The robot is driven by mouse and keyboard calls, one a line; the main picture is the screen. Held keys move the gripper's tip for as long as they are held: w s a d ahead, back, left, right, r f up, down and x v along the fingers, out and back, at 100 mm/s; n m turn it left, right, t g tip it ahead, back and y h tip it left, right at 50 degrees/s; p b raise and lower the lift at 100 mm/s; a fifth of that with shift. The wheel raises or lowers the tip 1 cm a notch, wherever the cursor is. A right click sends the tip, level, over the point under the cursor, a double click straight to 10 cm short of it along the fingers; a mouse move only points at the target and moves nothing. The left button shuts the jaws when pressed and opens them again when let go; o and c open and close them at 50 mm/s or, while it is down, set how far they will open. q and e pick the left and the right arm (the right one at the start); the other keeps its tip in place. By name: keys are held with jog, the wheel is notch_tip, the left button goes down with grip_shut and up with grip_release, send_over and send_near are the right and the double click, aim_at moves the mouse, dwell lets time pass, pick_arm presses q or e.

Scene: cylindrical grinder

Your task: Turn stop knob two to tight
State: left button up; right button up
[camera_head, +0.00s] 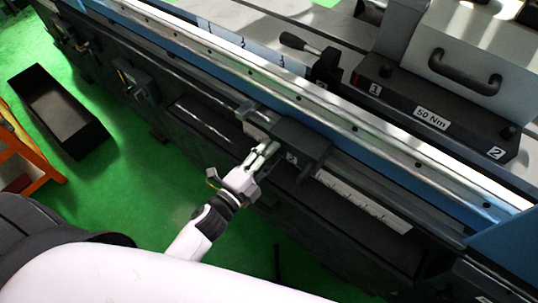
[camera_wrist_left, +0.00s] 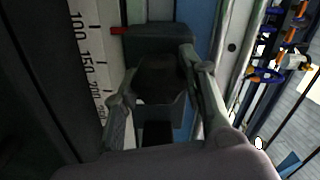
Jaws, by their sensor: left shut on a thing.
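The dark stop block marked 2 (camera_head: 302,141) sits on the front rail of the grinder in the head view. In the left wrist view the block (camera_wrist_left: 160,40) stands beside a scale, with a small red pointer at its side. My left gripper (camera_head: 265,150) is at the block's front left side. In the left wrist view the fingers of my left gripper (camera_wrist_left: 156,85) are closed on both sides of the dark stop knob two (camera_wrist_left: 158,78). In the head view the knob is mostly hidden by the fingers. My right gripper is not in view.
A ruler scale (camera_head: 362,202) runs along the rail right of the block. A black bin (camera_head: 57,110) stands on the green floor, which is open around my left forearm.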

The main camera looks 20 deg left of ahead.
pick_arm(q)
jog(key=shift+m, duration=0.5)
jog(key=o, duration=1.2)
jog(key=v, duration=1.2)
